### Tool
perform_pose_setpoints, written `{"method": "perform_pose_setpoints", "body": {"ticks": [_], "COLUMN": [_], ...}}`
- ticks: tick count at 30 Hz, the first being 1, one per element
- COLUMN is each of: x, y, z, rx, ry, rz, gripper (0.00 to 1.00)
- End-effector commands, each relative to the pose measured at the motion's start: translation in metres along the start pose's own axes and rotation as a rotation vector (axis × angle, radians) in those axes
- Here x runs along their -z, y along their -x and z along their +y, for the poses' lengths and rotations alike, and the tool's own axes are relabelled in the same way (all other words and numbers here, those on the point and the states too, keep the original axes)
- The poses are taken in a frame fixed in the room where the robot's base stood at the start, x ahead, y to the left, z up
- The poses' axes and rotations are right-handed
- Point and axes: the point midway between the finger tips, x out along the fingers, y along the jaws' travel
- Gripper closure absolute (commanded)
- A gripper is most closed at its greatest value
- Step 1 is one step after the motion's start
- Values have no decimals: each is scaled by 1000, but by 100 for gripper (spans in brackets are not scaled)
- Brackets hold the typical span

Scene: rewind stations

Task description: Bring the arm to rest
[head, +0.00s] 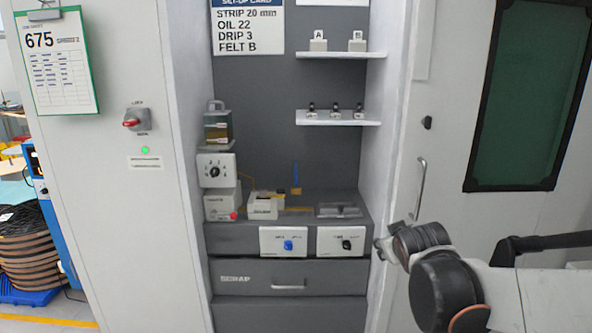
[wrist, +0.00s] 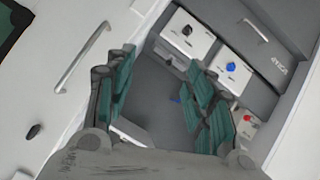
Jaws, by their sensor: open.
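My gripper (wrist: 160,105) shows in the wrist view with its two green-padded fingers spread apart and nothing between them. In the head view my arm reaches in from the lower right, its dark wrist joint in front of the white cabinet side and door at the right. The fingers are hard to make out there. In the wrist view the grey station recess, its two white knob panels and the scrap drawer lie beyond the fingers.
The station holds a blue-knob panel (head: 284,242), a black-knob panel (head: 341,241), a scrap drawer (head: 290,277), a dial box (head: 217,170) and shelves (head: 338,118) with small parts. A door handle (head: 420,188) stands close to my arm. A red switch (head: 132,122) is at left.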

Motion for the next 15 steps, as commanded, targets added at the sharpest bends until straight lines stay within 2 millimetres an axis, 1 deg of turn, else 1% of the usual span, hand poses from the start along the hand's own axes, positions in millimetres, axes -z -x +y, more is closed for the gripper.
{"method": "perform_pose_setpoints", "body": {"ticks": [1, 3, 8, 9, 11, 15], "x": [-8, -19, -48, -56, -69, -100], "y": [17, 38, 86, 97, 114, 150], "z": [-1, -4, -14, -18, -23, -38], "rx": [13, 32, 76, 87, 104, 144], "ry": [-23, -57, -133, -152, -180, -242], "rz": [-20, -51, -120, -138, -164, -226], "gripper": [51, 51, 51, 51, 51, 51]}}
